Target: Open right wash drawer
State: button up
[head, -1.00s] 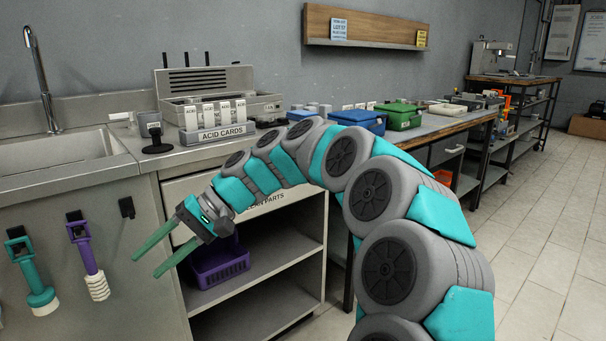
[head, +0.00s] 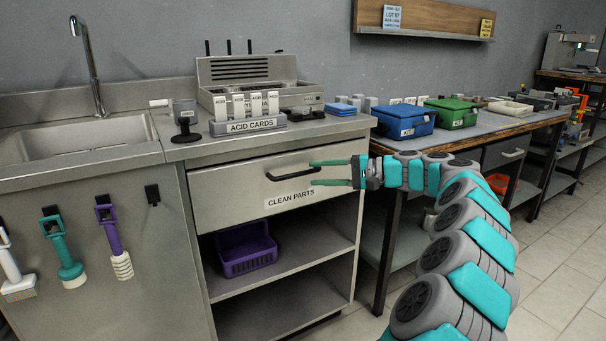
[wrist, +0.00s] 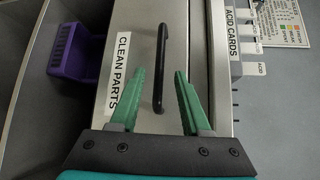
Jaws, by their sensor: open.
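The steel drawer (head: 235,192) under the counter bears a "CLEAN PARTS" label (head: 291,199) and a black bar handle (head: 290,172). The drawer is shut. In the wrist view the handle (wrist: 161,55) lies ahead, with its near end between my two green fingers. My gripper (head: 312,173) is open and empty, in front of the drawer at its right part. The fingers point left in the head view, one above the other near the handle's right end. They are apart from each other, and I cannot tell whether either touches the handle.
A purple basket (head: 246,249) stands on the shelf below the drawer. The acid cards rack (head: 255,124) stands on the counter above. A workbench with blue (head: 405,122) and green boxes (head: 452,112) is at right.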

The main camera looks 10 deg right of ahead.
aim_at(303, 174)
jog(key=x, duration=0.6)
jog(key=shift+f, duration=0.1)
grip_shut()
dwell(1.2)
